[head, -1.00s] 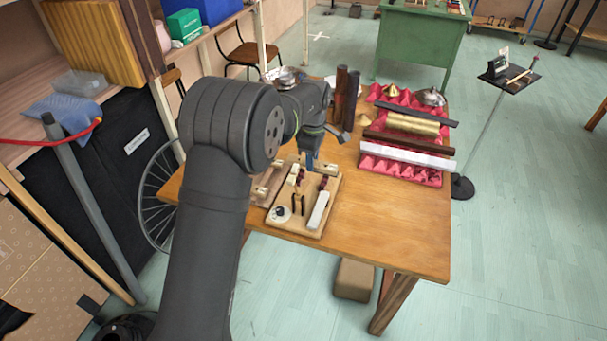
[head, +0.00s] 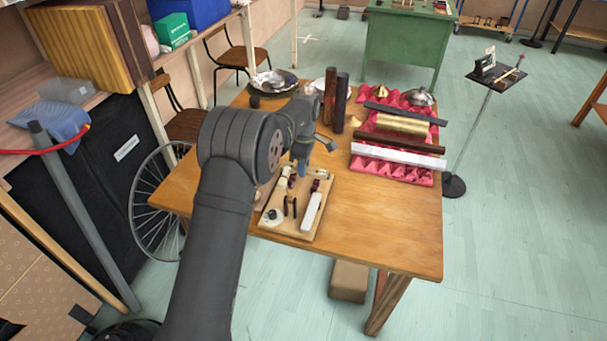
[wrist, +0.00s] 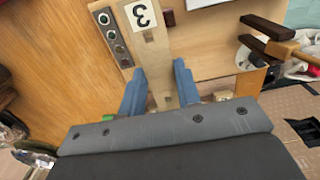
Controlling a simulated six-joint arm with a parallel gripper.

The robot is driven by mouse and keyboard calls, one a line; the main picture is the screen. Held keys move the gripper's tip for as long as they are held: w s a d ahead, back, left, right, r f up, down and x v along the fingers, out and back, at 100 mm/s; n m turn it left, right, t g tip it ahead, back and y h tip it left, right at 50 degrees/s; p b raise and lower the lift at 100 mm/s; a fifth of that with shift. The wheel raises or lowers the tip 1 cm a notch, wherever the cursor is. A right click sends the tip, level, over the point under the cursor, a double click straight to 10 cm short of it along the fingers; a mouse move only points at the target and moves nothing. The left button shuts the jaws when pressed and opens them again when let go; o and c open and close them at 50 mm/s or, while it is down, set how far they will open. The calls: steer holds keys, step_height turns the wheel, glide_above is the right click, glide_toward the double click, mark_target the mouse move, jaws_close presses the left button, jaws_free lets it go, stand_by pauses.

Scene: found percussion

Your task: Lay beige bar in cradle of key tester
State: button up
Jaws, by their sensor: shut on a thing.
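The beige bar (wrist: 157,75) is a pale wooden strip with a black "3" on a white label. My gripper (wrist: 160,80) is shut on it, with one blue finger on each side, in the wrist view. In the head view my gripper (head: 305,165) is low over the back of the key tester (head: 300,232). The tester is a light wooden board with dark purple blocks, a white dial and a white bar. It also shows beneath the bar in the wrist view (wrist: 212,55). I cannot tell whether the bar touches the cradle.
Two dark upright posts (head: 335,105) stand just behind my gripper. A red foam tray (head: 393,177) with several bars, cones and a bell lies to the right. The wooden table's (head: 375,225) front right is clear. A bowl (head: 272,82) stands at the back left.

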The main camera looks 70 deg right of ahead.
steer(key=shift+w+f, duration=0.1)
steer(key=shift+f, duration=1.95)
steer(key=shift+f, duration=0.2)
steer(key=o, duration=1.1)
steer(key=shift+r, duration=0.1)
step_height(320, 180, up, 12)
steer(key=shift+r, duration=0.1)
